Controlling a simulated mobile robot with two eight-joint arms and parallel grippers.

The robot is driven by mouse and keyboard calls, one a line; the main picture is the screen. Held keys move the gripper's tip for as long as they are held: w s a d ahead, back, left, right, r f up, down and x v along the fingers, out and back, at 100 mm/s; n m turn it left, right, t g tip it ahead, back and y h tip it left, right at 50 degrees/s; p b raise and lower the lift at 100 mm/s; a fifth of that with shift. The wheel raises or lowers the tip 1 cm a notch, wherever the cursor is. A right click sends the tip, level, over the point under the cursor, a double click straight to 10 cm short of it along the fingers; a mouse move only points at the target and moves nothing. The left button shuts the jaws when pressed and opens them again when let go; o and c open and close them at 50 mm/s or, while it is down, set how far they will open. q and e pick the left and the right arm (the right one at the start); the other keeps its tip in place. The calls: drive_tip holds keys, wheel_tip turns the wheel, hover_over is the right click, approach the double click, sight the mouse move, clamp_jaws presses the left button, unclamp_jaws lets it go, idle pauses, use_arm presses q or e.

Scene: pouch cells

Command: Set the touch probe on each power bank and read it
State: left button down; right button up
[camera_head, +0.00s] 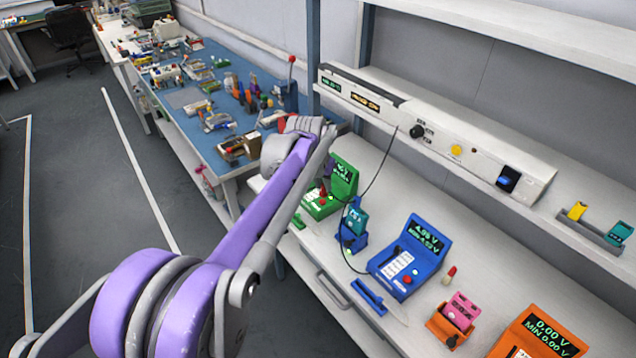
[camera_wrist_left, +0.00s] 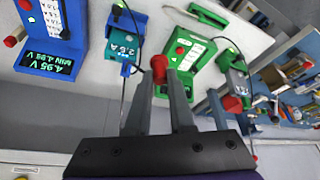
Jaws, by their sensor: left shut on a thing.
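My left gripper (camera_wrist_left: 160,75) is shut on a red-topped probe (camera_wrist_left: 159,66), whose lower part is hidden. It hangs beside the green meter (camera_wrist_left: 189,58), whose screen in the head view (camera_head: 345,172) is too small to read surely. A teal power bank (camera_head: 356,217) stands in a blue holder (camera_head: 350,241), and also shows in the wrist view (camera_wrist_left: 122,45). The blue meter (camera_head: 410,258) reads 4.95 V, MIN 4.95 V. A pink power bank (camera_head: 461,308) sits in an orange holder (camera_head: 448,327). The orange meter (camera_head: 540,335) reads 0.00 V.
Another red-tipped probe (camera_head: 448,275) stands beside the blue meter. A flat blue tray (camera_head: 368,297) lies at the bench's front edge. A long white panel (camera_head: 440,133) with knobs runs along the back. A shelf holds yellow and teal pieces. A blue bench (camera_head: 190,97) at left is cluttered.

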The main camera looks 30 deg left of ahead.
use_arm(q)
drive_tip(key=w+d+f, duration=0.2)
drive_tip(key=w+d, duration=0.4)
drive_tip(key=d, duration=0.4)
drive_tip(key=shift+d, duration=0.2)
use_arm(e)
drive_tip(key=shift+f, duration=0.15)
use_arm(q)
drive_tip(key=shift+s+f, duration=0.1)
drive_tip(key=shift+f, duration=0.05)
drive_tip(key=shift+g+y, duration=0.3)
drive_tip(key=shift+g, duration=0.5)
drive_tip(key=shift+s+d+b+x, duration=0.15)
drive_tip(key=shift+b+x, duration=0.25)
drive_tip(key=shift+x, duration=0.8)
drive_tip(key=shift+s+d+b+x, duration=0.15)
drive_tip(key=shift+b+x, duration=0.25)
drive_tip(key=shift+x, duration=0.8)
use_arm(e)
drive_tip(key=shift+s+f, duration=0.25)
drive_tip(key=shift+f, duration=0.3)
drive_tip(key=shift+s+f, duration=0.25)
drive_tip(key=shift+f, duration=0.3)
use_arm(q)
drive_tip(key=shift+f, duration=0.1)
drive_tip(key=shift+f, duration=0.5)
use_arm(e)
drive_tip(key=shift+s+f, duration=0.1)
drive_tip(key=shift+f, duration=0.2)
